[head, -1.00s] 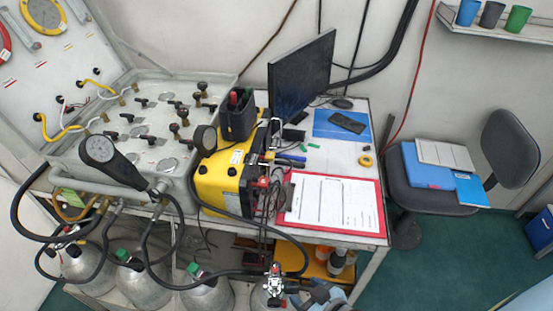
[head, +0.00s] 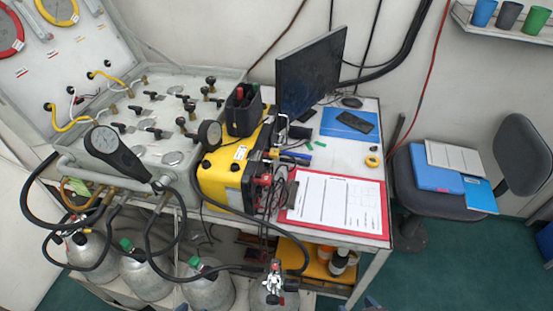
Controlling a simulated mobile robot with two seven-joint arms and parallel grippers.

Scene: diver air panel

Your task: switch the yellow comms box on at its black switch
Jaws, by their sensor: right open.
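The yellow comms box (head: 220,180) stands on the table beside the grey valve panel, with a black pouch or holder (head: 243,112) on top. Its dark end panel faces right and carries red connectors (head: 263,180) and a bundle of leads. I cannot make out the black switch among them. My right gripper (head: 358,306) shows only as fingertips at the bottom edge, apart, below the table front and well away from the box. It is open and nothing shows between the tips. My left gripper is out of view.
A red clipboard (head: 377,229) with paper lies right of the box, near the table's front edge. A monitor (head: 309,75) stands behind. Black hoses, a handheld gauge (head: 105,142) and grey cylinders (head: 207,290) crowd the left and front. A chair (head: 435,200) stands to the right.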

